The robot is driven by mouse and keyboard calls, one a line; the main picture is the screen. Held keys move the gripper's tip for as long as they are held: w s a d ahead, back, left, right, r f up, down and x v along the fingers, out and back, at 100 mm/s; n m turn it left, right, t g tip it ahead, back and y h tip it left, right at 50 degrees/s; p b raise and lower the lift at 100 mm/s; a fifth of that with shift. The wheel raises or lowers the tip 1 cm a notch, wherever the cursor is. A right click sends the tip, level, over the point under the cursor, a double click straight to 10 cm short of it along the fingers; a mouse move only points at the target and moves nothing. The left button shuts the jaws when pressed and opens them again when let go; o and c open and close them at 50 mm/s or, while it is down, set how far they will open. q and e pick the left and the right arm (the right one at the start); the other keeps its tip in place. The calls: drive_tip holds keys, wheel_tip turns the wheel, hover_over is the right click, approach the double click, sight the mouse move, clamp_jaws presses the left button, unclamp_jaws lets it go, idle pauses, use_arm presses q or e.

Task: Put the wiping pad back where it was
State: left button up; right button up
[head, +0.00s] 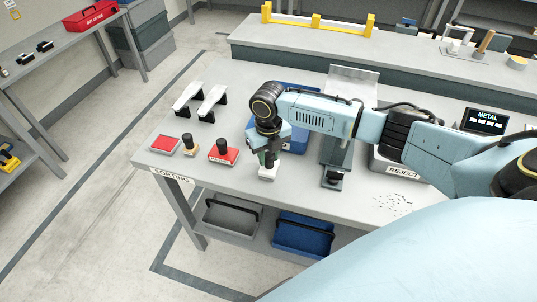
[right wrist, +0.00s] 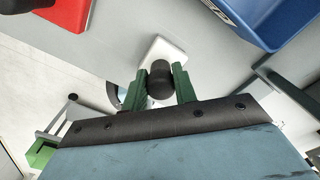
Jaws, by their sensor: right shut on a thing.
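The wiping pad (head: 268,172) is a white block with a dark round knob on top. It is at the front part of the sorting table (head: 215,182). My right gripper (head: 269,157) points down over it and is shut on its knob. In the right wrist view the green fingers of the gripper (right wrist: 160,84) are on both sides of the black knob, with the white pad (right wrist: 165,48) beyond it. The pad is at or very close to the tabletop; I cannot tell whether it touches. My left gripper is not in view.
A blue bin (head: 297,90) is behind my arm. A grey stand (head: 333,178) is close on the right, then the reject bin (head: 402,170).

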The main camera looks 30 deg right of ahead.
drive_tip(key=shift+f, duration=0.15)
drive_tip(key=o, duration=1)
wheel_tip(320, 180, up, 12)
drive_tip(key=shift+r+p, duration=0.25)
drive_tip(key=shift+p, duration=0.05)
